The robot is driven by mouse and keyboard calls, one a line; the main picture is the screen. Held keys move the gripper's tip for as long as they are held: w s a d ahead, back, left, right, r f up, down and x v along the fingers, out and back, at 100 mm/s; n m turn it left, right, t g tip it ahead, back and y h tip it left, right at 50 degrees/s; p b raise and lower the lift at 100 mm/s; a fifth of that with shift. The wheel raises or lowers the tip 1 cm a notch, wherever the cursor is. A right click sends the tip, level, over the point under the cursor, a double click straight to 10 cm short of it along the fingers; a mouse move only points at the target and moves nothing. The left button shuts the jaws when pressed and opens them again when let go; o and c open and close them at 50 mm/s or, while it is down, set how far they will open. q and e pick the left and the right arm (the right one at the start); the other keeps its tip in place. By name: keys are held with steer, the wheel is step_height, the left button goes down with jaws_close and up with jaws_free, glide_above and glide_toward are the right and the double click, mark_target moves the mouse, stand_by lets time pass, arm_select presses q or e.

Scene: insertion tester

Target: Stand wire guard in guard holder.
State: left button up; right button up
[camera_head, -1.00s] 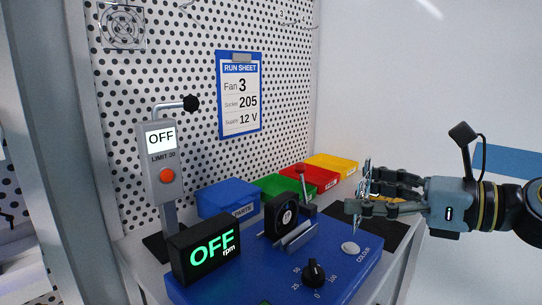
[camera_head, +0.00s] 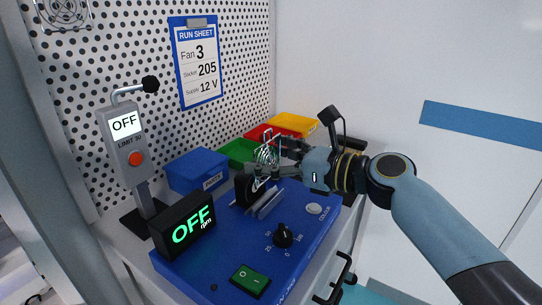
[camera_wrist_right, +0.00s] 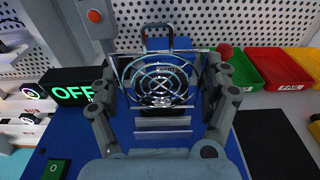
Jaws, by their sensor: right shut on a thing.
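The wire guard (camera_head: 267,153) is a silver grille of concentric wire rings. My right gripper (camera_head: 268,169) is shut on it. In the right wrist view the guard (camera_wrist_right: 160,84) stands upright between the two fingers of the gripper (camera_wrist_right: 160,90), its face towards the camera. Pale metal rails, which look like the guard holder (camera_head: 264,204), sit on the blue tester panel in front of the black fan (camera_head: 241,190). The holder also shows below the guard in the right wrist view (camera_wrist_right: 162,124). The guard appears above the holder and apart from it. My left gripper is not in view.
The blue tester panel (camera_head: 235,253) carries a knob (camera_head: 283,236), a green switch (camera_head: 250,280) and a black OFF display (camera_head: 183,226). A grey limit post (camera_head: 126,140) stands behind it at the left. Blue (camera_head: 196,170), green, red and yellow bins line the perforated wall.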

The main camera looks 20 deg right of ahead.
steer(key=shift+f+b, duration=2.75)
steer(key=shift+f, duration=0.7)
steer(key=o, duration=0.8)
